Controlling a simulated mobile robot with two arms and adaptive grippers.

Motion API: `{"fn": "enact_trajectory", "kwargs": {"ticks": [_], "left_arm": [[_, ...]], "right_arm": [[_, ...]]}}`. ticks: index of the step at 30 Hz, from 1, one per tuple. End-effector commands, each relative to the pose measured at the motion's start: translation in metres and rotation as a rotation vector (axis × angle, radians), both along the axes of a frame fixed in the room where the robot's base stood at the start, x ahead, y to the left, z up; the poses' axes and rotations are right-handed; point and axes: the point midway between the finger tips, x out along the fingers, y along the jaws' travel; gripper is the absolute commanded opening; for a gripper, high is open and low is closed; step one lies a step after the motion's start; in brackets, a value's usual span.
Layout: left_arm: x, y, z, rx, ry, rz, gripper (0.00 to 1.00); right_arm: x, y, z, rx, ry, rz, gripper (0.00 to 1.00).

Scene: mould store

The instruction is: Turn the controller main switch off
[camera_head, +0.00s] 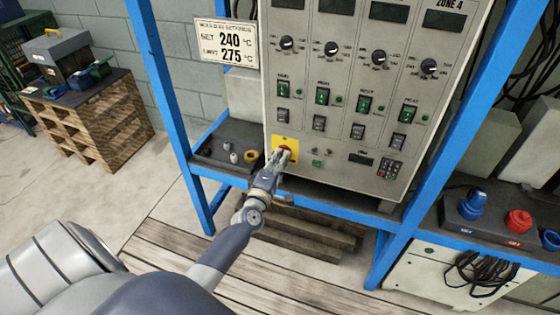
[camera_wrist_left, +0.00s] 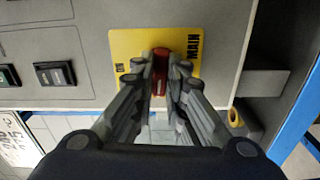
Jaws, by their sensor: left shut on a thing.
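The controller (camera_head: 335,120) is a light grey panel mounted in a blue frame. Its main switch is a red handle (camera_wrist_left: 160,68) on a yellow plate (camera_wrist_left: 124,45); the plate also shows in the head view (camera_head: 279,142) at the panel's lower left. My left gripper (camera_head: 285,155) is at the switch. In the left wrist view the left gripper (camera_wrist_left: 160,75) is shut on the red handle, one finger on each side. The fingers hide part of the handle and plate. My right gripper is not in view.
A sign (camera_head: 226,42) reads set 240, limit 275. Red and blue connectors (camera_head: 519,220) stand right.

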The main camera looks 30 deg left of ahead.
Motion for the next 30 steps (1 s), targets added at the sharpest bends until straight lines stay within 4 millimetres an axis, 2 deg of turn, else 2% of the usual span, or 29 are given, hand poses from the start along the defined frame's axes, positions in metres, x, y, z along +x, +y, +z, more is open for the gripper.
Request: {"fn": "enact_trajectory", "kwargs": {"ticks": [9,23,24,26,30], "left_arm": [[-0.0006,-0.0001,-0.0015,-0.088,-0.019,0.000,0.00],[-0.0006,-0.0002,-0.0014,-0.101,-0.021,0.000,0.00],[-0.0006,-0.0002,-0.0014,-0.101,-0.021,0.000,0.19],[-0.0006,-0.0002,-0.0014,-0.101,-0.021,0.000,0.33],[-0.0004,-0.0002,-0.0009,-0.099,-0.022,0.000,0.33]], "right_arm": [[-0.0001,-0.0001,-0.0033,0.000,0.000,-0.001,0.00],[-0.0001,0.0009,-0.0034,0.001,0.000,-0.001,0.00],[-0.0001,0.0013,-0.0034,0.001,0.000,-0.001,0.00],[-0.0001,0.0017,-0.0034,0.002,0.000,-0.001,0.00],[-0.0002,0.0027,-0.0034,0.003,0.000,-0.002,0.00]]}}
